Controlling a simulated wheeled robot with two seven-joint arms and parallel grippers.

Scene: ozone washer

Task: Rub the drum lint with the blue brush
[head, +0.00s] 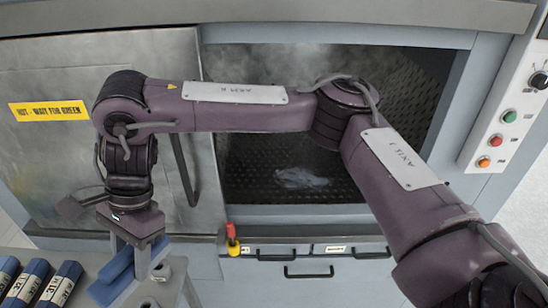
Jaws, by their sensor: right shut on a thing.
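The drum lint (300,179) is a pale, greyish-white patch on the dark perforated floor inside the open washer drum (262,150). The blue brush (112,280) is at the lower left, outside the drum, over a grey stand. My right gripper (142,262) points down there and is shut on the brush, hiding part of it. Whether the brush still touches the stand is unclear. My right arm comes in from the lower right and bends across the drum opening. My left gripper is out of view.
A closed metal door panel (60,130) with a yellow warning label (48,112) fills the left. A control panel (515,115) with buttons is at the right. A red-and-yellow object (232,240) stands below the opening. Blue labelled items (55,285) lie lower left. Haze hangs in the drum.

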